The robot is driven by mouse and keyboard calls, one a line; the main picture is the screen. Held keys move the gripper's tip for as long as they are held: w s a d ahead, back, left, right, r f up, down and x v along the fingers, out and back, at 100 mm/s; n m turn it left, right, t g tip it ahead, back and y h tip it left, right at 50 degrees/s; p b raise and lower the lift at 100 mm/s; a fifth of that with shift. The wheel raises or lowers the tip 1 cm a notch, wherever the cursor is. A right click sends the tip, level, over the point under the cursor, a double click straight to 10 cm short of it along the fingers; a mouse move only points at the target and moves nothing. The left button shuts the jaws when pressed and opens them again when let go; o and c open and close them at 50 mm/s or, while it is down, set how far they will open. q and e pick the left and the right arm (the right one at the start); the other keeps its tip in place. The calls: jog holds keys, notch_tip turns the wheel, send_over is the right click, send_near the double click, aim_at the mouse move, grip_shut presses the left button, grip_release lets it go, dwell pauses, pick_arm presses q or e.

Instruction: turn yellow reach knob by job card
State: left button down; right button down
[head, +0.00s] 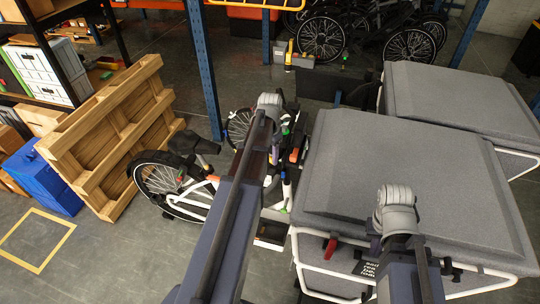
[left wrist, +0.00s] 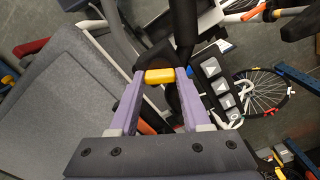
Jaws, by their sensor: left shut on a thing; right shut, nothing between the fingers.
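The yellow knob (left wrist: 160,76) shows in the left wrist view between the tips of my left gripper (left wrist: 160,77). The two purple fingers are shut on its sides. It sits close to black bars of the bike. In the head view the knob and left fingertips are hidden behind my own arm. A black card with white text (head: 370,268) is low on the near grey cargo box; I cannot read it or tell if it is the job card. My right gripper is not in view.
Large grey cargo boxes (head: 400,165) fill the right side. A white-framed bike's wheel (head: 160,184) stands left of my arm. A wooden pallet (head: 120,140) leans on shelving near a blue bin (head: 45,178). A blue post (head: 203,70) rises behind.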

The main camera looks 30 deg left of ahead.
aim_at(270, 157)
dwell(0.4)
pick_arm(q)
jog(key=shift+c, duration=1.8)
grip_release()
notch_tip(270, 157, up, 8)
jog(key=p, duration=0.8)
jog(key=shift+f, duration=0.15)
jog(key=s+d+f+b, duration=0.5)
jog(key=d+f+b, duration=0.1)
jog(key=d, duration=0.4)
jog(key=s+d+f+b, duration=0.6)
jog(key=d+f+b, duration=0.1)
jog(key=d, duration=0.3)
jog(key=s+d+f+y+b, duration=0.1)
jog(key=s+d+f+b, duration=0.4)
jog(key=d, duration=0.5)
jog(key=shift+s+f+m+b, duration=0.2)
jog(key=shift+f+m+b, duration=0.1)
jog(key=shift+f+b, duration=0.7)
